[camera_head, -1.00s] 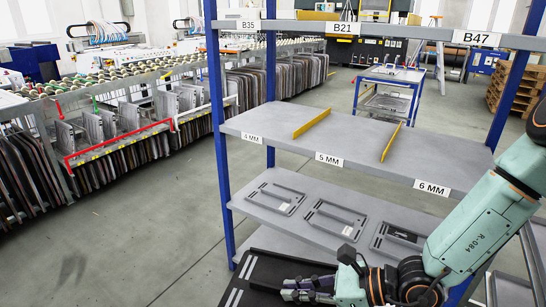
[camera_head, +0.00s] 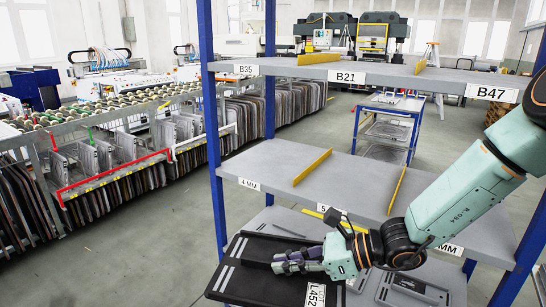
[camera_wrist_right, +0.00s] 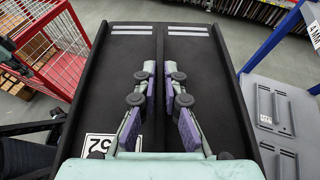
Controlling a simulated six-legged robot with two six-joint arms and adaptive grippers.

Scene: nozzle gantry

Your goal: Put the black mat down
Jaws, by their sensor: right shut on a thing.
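The black mat (camera_head: 235,279) is a flat black panel with raised edges, white stripes and a white label reading L452. It is in front of the shelf rack at the bottom of the head view, partly overlapping the lower shelf. My right gripper (camera_head: 274,264) is shut on the black mat at its middle ridge; the wrist view shows the two purple-padded fingers (camera_wrist_right: 160,72) on either side of that ridge. The mat also fills the middle of the wrist view (camera_wrist_right: 128,58). What lies under the mat is hidden. My left gripper does not show in the head view.
The blue-posted rack has a middle shelf (camera_head: 345,173) with yellow dividers (camera_head: 312,167), mostly bare. The lower shelf (camera_wrist_right: 279,82) carries flat grey plates, beside the mat. A red wire cage (camera_wrist_right: 66,30) stands left in the wrist view. Open floor (camera_head: 130,260) lies left of the rack.

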